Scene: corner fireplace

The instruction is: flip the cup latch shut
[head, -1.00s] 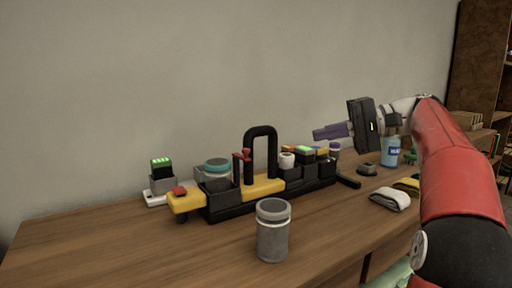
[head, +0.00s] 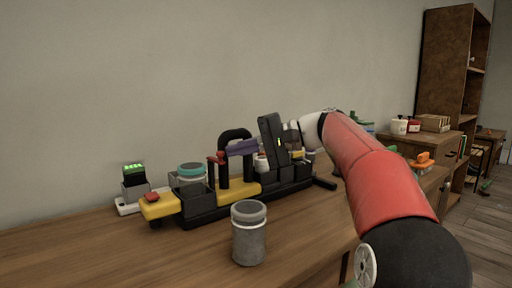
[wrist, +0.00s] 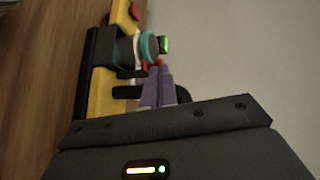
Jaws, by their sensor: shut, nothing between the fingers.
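A black and yellow caddy (head: 238,190) stands on the wooden counter, with a black arched handle (head: 236,134). Near its left end a cup with a teal lid (head: 191,170) sits in a dark grey holder (head: 190,189). A red latch (head: 221,157) stands upright between the cup and the handle. My gripper (head: 228,150) is shut and empty, its purple fingers pointing left past the handle, tips close to the latch. In the wrist view the fingertips (wrist: 158,68) overlap the red latch (wrist: 148,66), beside the teal lid (wrist: 148,46). I cannot tell whether they touch.
A grey canister (head: 249,238) stands in front of the caddy. A charger with green lights (head: 133,174) is at the left, near the caddy's red button (head: 151,197). The handle rises close to my fingers. The counter's front left is clear.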

